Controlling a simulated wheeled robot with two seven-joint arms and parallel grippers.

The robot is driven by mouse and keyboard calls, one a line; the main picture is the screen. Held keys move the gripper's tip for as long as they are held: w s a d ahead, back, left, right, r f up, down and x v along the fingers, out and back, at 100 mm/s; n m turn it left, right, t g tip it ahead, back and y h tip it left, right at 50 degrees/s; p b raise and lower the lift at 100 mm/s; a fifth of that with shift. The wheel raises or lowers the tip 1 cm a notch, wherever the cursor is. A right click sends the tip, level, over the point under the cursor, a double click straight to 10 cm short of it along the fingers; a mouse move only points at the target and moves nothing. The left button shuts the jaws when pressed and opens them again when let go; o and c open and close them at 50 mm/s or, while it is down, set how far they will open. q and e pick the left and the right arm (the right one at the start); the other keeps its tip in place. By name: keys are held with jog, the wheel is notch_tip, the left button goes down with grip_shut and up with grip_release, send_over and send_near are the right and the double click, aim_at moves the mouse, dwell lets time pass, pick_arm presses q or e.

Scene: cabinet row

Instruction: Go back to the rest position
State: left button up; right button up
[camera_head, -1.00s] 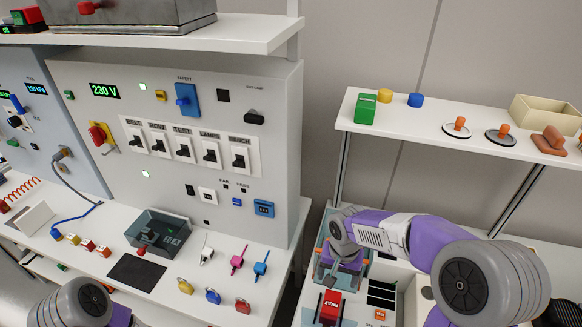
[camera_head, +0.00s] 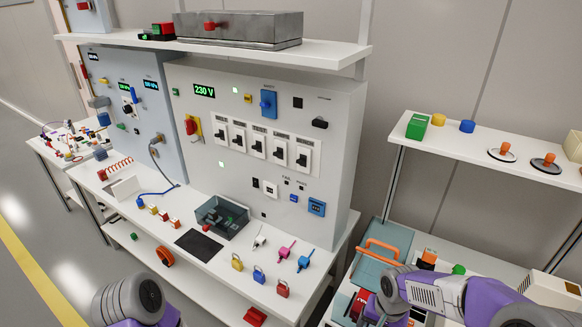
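My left arm (camera_head: 135,305) shows only as a grey and purple joint at the bottom left edge. Its gripper is outside the picture. My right arm (camera_head: 440,293) comes in from the lower right and reaches left over the low right-hand bench. Its wrist bends down by the front of that bench, and its fingers do not show. I see nothing held by either arm.
The cabinet panel (camera_head: 345,145) with a row of black switches stands over a white bench. Several padlocks, such as a red one (camera_head: 283,289), lie on the bench. A white shelf (camera_head: 470,140) at right holds coloured blocks. Open floor (camera_head: 30,190) lies at left.

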pick_arm(q)
jog(key=shift+w+f, duration=0.1)
jog(key=shift+w, duration=0.3)
pick_arm(e)
jog(key=s+a+f+n+y, duration=0.1)
jog(key=s+a+f, duration=0.2)
jog(key=f, duration=0.4)
jog(key=s+a+f+n+y, duration=0.1)
jog(key=s+a+f, duration=0.3)
jog(key=f, duration=0.3)
jog(key=s+a+f+n+y, duration=0.1)
jog(key=s+a+f, duration=0.3)
jog(key=f, duration=0.4)
jog(key=shift+a+t+y, duration=0.3)
jog(key=shift+f, duration=0.1)
